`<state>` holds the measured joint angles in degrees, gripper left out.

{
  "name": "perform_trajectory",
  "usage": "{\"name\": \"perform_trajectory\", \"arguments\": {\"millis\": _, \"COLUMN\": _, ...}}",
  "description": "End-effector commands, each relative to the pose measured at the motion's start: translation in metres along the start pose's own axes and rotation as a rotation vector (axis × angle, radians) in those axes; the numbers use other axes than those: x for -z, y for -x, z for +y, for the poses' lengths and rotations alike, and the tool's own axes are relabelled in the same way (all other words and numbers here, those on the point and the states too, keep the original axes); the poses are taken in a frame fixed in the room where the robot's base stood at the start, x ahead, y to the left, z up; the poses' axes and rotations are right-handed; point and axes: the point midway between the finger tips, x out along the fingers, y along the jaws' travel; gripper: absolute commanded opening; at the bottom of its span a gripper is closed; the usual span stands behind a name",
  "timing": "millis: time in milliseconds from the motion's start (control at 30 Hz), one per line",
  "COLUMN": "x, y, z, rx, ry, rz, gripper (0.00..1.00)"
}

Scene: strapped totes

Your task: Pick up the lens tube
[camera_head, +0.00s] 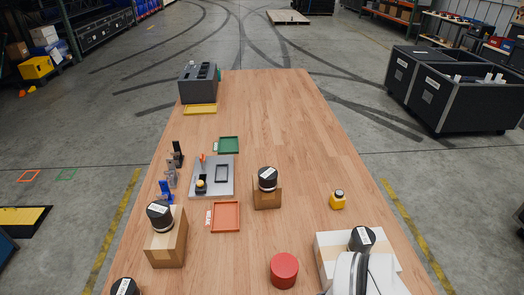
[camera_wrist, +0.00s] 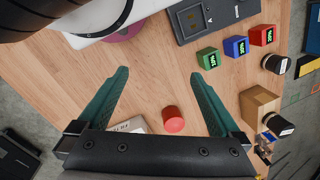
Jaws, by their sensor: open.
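Several black cylinders with white labels look like lens tubes. In the head view one stands on a small cardboard box (camera_head: 268,180), one on a taller box at left (camera_head: 160,215), one at the bottom left edge (camera_head: 125,287), and one on a white box (camera_head: 362,240) beside my arm. Which one is meant I cannot tell. In the wrist view two black labelled cylinders show at right (camera_wrist: 275,64) (camera_wrist: 278,125). My gripper (camera_wrist: 160,75) is open, its teal fingers apart with only bare wood between the tips. A dark rounded shape at the top left is cut off and unclear.
A red cylinder (camera_head: 284,270) stands left of the white box (camera_head: 333,262). A yellow bottle (camera_head: 338,202), orange tray (camera_head: 226,216), green tray (camera_head: 228,145) and grey plate (camera_head: 213,190) are on the table. Green, blue and red cubes (camera_wrist: 236,46) show in the wrist view. The table's far right is clear.

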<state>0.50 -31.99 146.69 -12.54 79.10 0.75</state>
Motion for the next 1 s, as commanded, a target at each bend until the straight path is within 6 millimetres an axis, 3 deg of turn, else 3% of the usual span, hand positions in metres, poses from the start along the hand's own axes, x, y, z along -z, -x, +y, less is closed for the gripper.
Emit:
{"name": "perform_trajectory", "arguments": {"millis": 667, "x": 0.003, "y": -0.001, "z": -0.002, "rx": 0.005, "ry": 0.005, "rz": 0.005, "gripper": 1.00}}
{"name": "perform_trajectory", "arguments": {"millis": 767, "x": 0.035, "y": -0.007, "z": -0.029, "rx": 0.057, "ry": 0.045, "rz": 0.071, "gripper": 1.00}}
{"name": "perform_trajectory", "arguments": {"millis": 867, "x": 0.104, "y": -0.022, "z": -0.089, "rx": 0.177, "ry": 0.077, "rz": 0.236, "gripper": 1.00}}
{"name": "perform_trajectory", "arguments": {"millis": 900, "x": 0.135, "y": -0.029, "z": -0.115, "rx": 0.225, "ry": 0.073, "rz": 0.322, "gripper": 1.00}}
{"name": "perform_trajectory", "arguments": {"millis": 1000, "x": 0.209, "y": -0.049, "z": -0.167, "rx": 0.309, "ry": 0.027, "rz": 0.562, "gripper": 1.00}}
